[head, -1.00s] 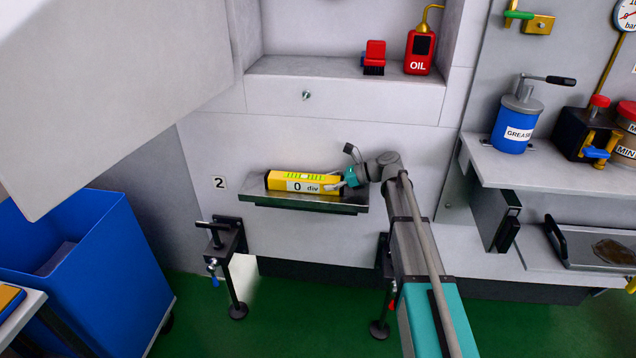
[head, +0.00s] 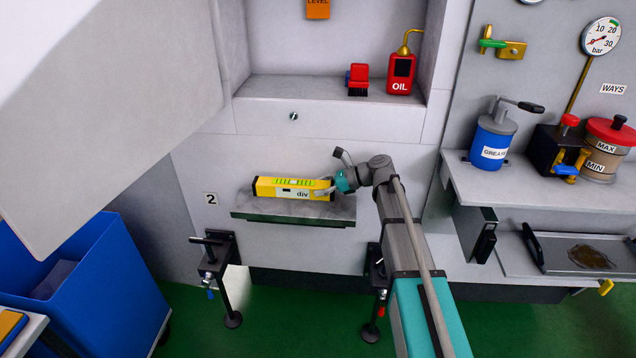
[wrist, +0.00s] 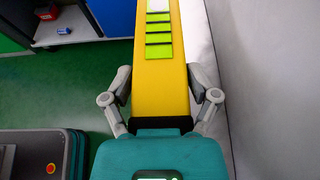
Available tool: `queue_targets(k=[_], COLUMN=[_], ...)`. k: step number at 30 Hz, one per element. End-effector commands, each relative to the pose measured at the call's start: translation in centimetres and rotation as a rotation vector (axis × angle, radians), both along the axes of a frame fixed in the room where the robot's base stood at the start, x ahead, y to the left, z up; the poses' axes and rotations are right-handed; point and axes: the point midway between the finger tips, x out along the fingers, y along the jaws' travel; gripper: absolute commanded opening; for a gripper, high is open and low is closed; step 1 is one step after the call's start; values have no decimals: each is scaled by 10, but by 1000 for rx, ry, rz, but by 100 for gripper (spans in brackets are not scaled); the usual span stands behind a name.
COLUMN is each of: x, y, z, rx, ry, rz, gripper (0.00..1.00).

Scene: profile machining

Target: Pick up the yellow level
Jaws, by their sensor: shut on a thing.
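The yellow level (head: 290,189) is a long yellow bar with green windows on top and a white label ending in "div". In the head view it is above the small grey shelf (head: 290,219) marked 2; whether it touches the shelf is hard to tell. My gripper (head: 330,188) is at the level's right end. The held end is partly hidden by the gripper.
A grey wall stands close behind the shelf. Above are a red brush (head: 358,78) and a red oil can (head: 400,74) in a recess. A blue bin (head: 110,280) stands at left. A side shelf at right holds a blue grease pot (head: 491,140). Clamps stand below on green floor.

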Motion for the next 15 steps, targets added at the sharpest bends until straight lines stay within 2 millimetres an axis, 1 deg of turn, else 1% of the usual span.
queue_targets(k=[1,3,5,9,15], x=[-7,-14,-19,-50,-80], y=[-1,-3,-4,-11,-18], z=[13,20,27,38,52], rx=[2,2,2,2,2], ry=[0,0,0,0,0], rz=[0,0,0,-1,-1], gripper=[13,13,13,13,13])
